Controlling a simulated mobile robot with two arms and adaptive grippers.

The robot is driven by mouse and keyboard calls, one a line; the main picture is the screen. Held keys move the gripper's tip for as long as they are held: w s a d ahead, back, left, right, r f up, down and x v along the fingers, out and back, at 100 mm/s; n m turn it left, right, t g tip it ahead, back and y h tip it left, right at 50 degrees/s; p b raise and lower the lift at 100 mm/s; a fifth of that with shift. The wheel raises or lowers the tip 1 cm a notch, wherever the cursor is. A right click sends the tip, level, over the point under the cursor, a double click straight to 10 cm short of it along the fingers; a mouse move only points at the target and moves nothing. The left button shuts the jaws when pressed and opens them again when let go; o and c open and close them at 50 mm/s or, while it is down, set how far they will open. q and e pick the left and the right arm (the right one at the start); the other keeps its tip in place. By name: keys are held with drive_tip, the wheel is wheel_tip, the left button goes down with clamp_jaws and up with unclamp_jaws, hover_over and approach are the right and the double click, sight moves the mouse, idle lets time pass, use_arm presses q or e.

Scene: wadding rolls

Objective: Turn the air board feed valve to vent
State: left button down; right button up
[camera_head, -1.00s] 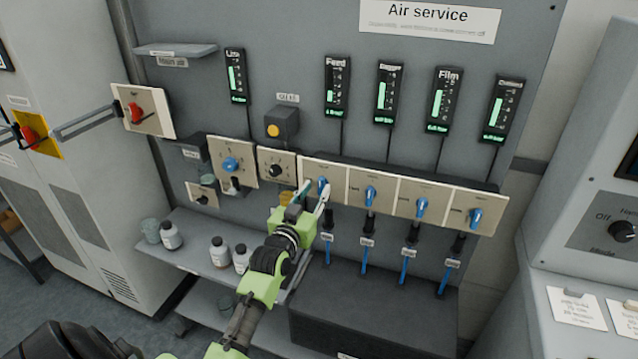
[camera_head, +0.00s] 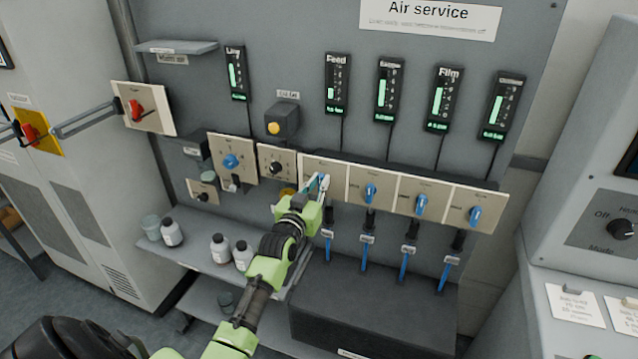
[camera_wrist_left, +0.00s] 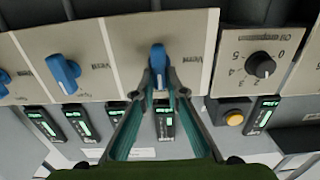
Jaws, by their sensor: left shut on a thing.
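The feed valve is the leftmost of a row of blue-handled valves, on a beige plate (camera_head: 312,167) below the Feed gauge (camera_head: 337,84). Its blue handle (camera_wrist_left: 158,56) shows in the left wrist view, roughly in line with the fingers. A "Vent" mark reads upside down to its right there. My left gripper (camera_head: 322,183) is at this valve and mostly hides the handle in the head view. In the wrist view the left gripper's fingertips (camera_wrist_left: 158,88) are closed on the handle's near end. My right gripper is not in view.
Other blue valves (camera_head: 370,193) sit close to the right. A black knob (camera_head: 276,168) on its own plate is close to the left. Bottles (camera_head: 220,250) stand on a shelf below left. A dark box (camera_head: 375,310) lies under the valves.

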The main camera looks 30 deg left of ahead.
use_arm(q)
drive_tip(key=n, duration=0.3)
drive_tip(key=n+p, duration=0.1)
drive_tip(key=shift+a+n, duration=0.3)
drive_tip(key=shift+s+a+f+n, duration=0.15)
drive_tip(key=shift+f+n, duration=0.1)
drive_tip(key=shift+n, duration=1.95)
drive_tip(key=shift+w+a+f+n, duration=0.15)
drive_tip(key=shift+f+n, duration=0.1)
drive_tip(key=shift+n, duration=1.95)
drive_tip(key=shift+s+a+f+n, duration=0.15)
drive_tip(key=shift+f+n, duration=0.1)
drive_tip(key=shift+n, duration=1.95)
drive_tip(key=c, duration=2)
unclamp_jaws()
drive_tip(key=shift+c, duration=0.2)
